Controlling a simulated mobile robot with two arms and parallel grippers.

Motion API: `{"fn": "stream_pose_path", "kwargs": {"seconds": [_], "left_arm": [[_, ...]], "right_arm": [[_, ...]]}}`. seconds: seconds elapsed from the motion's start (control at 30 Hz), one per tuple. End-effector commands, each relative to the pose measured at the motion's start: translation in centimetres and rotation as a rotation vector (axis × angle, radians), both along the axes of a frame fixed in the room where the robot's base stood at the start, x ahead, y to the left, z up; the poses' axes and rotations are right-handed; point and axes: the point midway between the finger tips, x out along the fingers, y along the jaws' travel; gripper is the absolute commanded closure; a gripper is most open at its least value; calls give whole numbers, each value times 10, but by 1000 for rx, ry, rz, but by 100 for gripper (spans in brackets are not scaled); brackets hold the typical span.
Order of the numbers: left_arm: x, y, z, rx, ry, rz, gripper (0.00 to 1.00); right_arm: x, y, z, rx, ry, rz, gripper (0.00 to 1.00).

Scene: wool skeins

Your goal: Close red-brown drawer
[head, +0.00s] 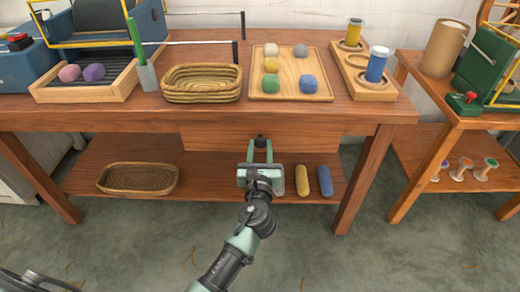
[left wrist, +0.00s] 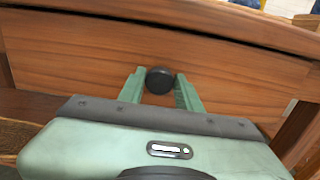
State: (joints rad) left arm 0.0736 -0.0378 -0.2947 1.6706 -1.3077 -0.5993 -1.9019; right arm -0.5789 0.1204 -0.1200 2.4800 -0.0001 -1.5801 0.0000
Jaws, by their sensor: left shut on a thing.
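The red-brown drawer (head: 215,137) is set under the front edge of the wooden table. Its plain front fills much of the left wrist view (left wrist: 80,65). No drawer inside shows; the tabletop edge hangs over it, and I cannot tell how far out it stands. A round black knob (head: 260,139) is at the middle of the front, and also shows in the left wrist view (left wrist: 159,80). My left gripper (head: 260,146) is at the drawer front with its two green fingers on either side of the knob, shut on it. My right gripper is not in view.
On the table (head: 350,110) stand a wicker basket (head: 202,96), a board (head: 291,93) with wool balls and a slatted tray (head: 110,91). The lower shelf holds an oval basket (head: 138,191) and yellow (head: 302,180) and blue (head: 325,180) skeins.

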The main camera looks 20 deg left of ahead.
Motion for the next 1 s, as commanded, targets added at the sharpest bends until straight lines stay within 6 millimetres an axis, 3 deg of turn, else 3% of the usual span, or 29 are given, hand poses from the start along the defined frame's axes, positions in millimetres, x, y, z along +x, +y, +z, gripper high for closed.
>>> {"fn": "stream_pose_path", "kwargs": {"seconds": [0.03,0.07,0.1,0.13,0.5,1.0], "left_arm": [[2,1,3,0,-5,0,100],[2,1,3,1,-6,0,60],[2,1,3,1,-6,0,49],[2,1,3,0,-5,1,45],[-3,-1,2,1,-4,0,45],[-70,-20,1,1,-3,0,45]], "right_arm": [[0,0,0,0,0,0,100],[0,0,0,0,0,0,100],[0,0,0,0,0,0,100],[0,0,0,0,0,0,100],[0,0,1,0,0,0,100],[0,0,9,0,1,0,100]]}}
